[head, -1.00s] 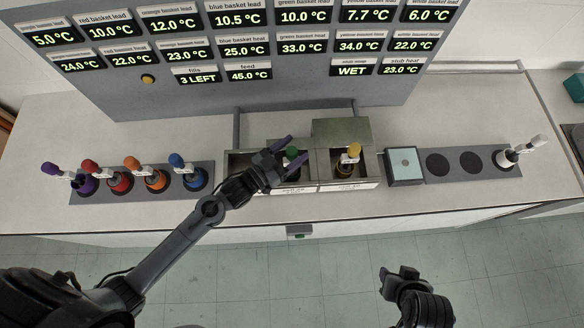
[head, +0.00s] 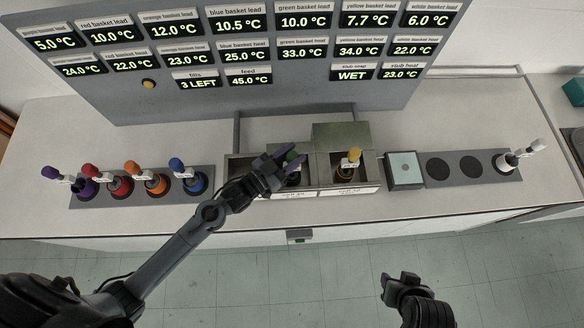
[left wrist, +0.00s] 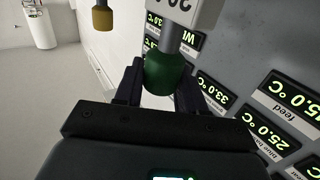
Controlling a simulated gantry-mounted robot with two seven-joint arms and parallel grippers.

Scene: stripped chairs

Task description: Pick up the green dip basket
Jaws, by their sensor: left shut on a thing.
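The green dip basket has a green knob (head: 291,156) on top. My left gripper (head: 289,158) is shut on that knob from the left. In the left wrist view the green knob (left wrist: 166,74) sits between both fingers, with a white tag (left wrist: 190,12) beyond it. The lower part of the basket is hidden by my gripper and the tank wall. My right gripper (head: 402,284) hangs low in front of the bench, apart from everything; its jaw opening is unclear.
The yellow basket (head: 352,158) stands close by in the right bay. Purple, red, orange and blue baskets (head: 188,178) stand in a rack at left. A square pad (head: 404,168) and the white basket (head: 507,160) are at right. The display panel (head: 120,85) rises behind.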

